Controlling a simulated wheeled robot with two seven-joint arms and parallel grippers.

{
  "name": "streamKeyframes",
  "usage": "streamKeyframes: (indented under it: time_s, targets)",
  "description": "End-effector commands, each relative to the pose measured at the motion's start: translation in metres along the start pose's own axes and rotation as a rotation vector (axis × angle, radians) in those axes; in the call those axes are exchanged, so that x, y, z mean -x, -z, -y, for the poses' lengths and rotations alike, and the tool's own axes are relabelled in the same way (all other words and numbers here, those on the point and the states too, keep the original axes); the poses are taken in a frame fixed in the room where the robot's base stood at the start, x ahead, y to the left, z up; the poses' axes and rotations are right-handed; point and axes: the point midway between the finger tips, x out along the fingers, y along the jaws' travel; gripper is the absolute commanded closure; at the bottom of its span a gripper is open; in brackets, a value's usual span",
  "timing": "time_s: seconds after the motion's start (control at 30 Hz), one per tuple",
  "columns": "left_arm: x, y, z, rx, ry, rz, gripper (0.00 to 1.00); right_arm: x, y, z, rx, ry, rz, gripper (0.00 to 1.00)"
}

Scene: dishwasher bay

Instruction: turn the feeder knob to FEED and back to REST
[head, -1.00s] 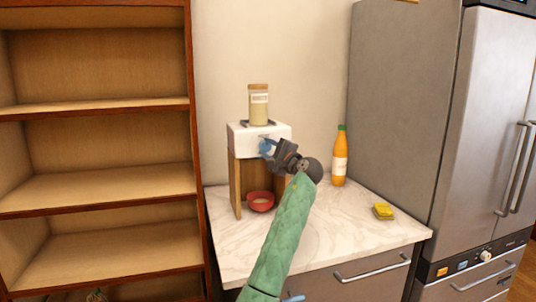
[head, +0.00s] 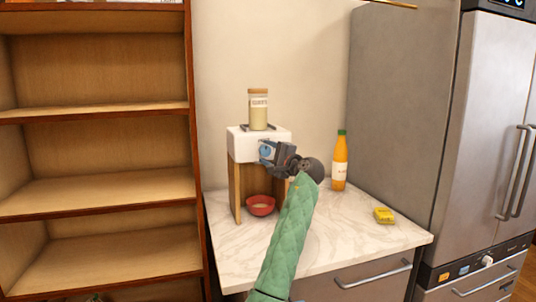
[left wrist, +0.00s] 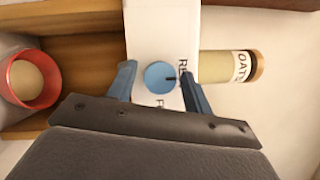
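The feeder is a white box (head: 240,146) on wooden side panels, standing on the marble counter. Its round blue knob (left wrist: 160,76) is on the front; the knob's dark mark points right in the left wrist view, towards a partly covered label starting "RE". Another label starting "F" shows below the knob there. My left gripper (left wrist: 158,85) is open, with one blue finger on each side of the knob and a gap visible on the left side. In the head view the left gripper (head: 266,152) is at the feeder's front and partly hides the knob. My right gripper is not in view.
An oats jar (head: 258,108) stands on the feeder and a red bowl (head: 260,206) sits beneath it. An orange bottle (head: 340,162) and a yellow sponge (head: 384,216) are on the counter to the right. A shelf unit (head: 95,112) stands at left.

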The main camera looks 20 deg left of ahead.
Motion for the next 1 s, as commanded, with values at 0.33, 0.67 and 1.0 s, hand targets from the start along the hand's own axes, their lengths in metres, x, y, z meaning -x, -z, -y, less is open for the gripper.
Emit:
streamKeyframes:
  time_s: [0.33, 0.67, 1.0]
  targets:
    - [0.002, 0.000, 0.000, 0.000, 0.001, 0.000, 0.43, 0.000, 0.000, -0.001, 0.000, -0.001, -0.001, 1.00]
    - [0.044, 0.001, -0.001, 0.001, 0.001, -0.002, 0.43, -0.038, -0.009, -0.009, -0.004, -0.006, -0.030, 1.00]
    - [0.077, 0.001, 0.000, 0.000, 0.001, -0.001, 0.43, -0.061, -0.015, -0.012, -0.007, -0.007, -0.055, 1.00]
